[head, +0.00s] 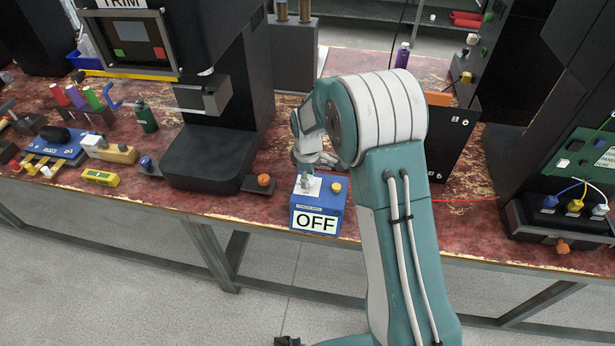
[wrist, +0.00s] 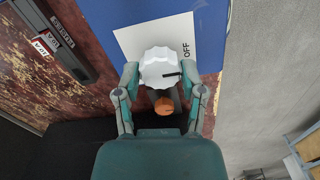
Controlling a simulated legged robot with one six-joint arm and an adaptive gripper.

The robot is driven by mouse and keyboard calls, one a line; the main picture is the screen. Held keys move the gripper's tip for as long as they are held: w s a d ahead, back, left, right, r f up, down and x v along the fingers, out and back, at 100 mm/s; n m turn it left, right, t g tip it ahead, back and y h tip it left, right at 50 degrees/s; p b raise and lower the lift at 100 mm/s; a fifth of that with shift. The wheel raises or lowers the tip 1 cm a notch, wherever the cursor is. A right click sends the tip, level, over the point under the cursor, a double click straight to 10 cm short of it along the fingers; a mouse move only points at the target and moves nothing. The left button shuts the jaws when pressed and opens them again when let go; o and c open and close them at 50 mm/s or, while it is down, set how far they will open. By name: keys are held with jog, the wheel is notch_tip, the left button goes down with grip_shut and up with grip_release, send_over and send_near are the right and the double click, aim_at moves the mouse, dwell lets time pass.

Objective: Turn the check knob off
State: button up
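A blue box (head: 335,208) stands at the bench's front edge, with a large white OFF sign (head: 316,222) on its front. On its top is a white plate bearing a pale knob, with a yellow button (head: 336,187) to the right. In the wrist view the white scalloped knob (wrist: 158,62) sits on the white plate (wrist: 135,42), which is printed OFF. The knob's dark mark points right, below that print. My gripper (wrist: 160,72) has one finger on each side of the knob, apparently touching its rim. In the head view my gripper (head: 306,170) partly hides the knob.
A black pad with an orange knob (head: 263,180) lies just left of the box; the orange knob (wrist: 164,106) also shows between my fingers. A black machine (head: 215,155) stands behind left, and a dark panel (head: 450,140) right. Bench space right of the box is fairly clear.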

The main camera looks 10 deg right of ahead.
jog(key=shift+o, duration=1.4)
notch_tip(320, 180, up, 12)
jog(key=s+d+r+m+t, duration=0.1)
jog(key=s+d+r+m, duration=0.15)
jog(key=s+r, duration=0.45)
jog(key=s+d+r+m+t, duration=0.2)
jog(key=s+r+m, duration=0.2)
jog(key=s+r, duration=0.25)
jog(key=s+d+m+t, duration=0.2)
jog(key=s+m, duration=0.4)
jog(key=s, duration=1)
jog(key=shift+s+d+r+t, duration=0.15)
jog(key=shift+s+d+t, duration=0.2)
jog(key=shift+d, duration=0.2)
